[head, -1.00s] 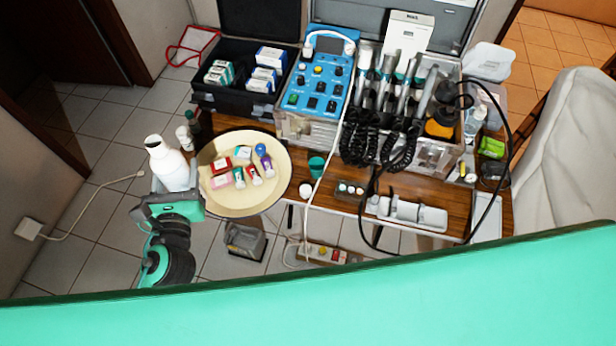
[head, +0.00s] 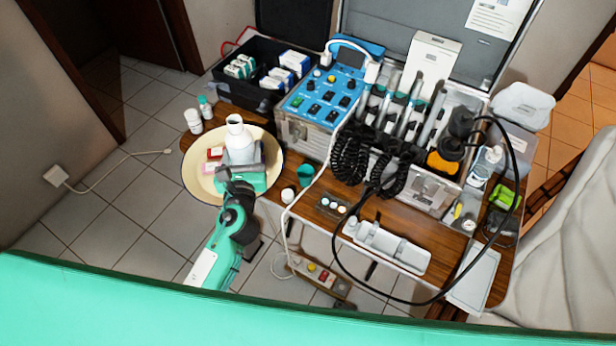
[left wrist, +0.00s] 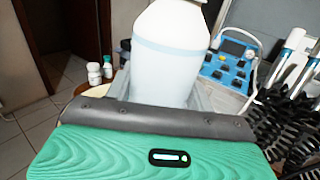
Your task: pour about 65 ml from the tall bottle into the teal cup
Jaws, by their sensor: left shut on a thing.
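The tall white bottle (head: 239,142) is upright in my left gripper (head: 240,165), which is shut on it. In the head view the bottle is in front of the round cream tray (head: 193,178) and hides part of it. In the left wrist view the bottle (left wrist: 170,55) fills the middle, with its top cut off by the frame edge. The teal cup (head: 304,175) stands on the wooden table to the right of the tray, a short way right of my left gripper. My right gripper is not in view.
A small white jar (head: 288,194) stands beside the cup. A white cable (head: 322,172) runs just right of the cup. The blue control unit (head: 322,98) and handpiece case (head: 421,180) stand behind.

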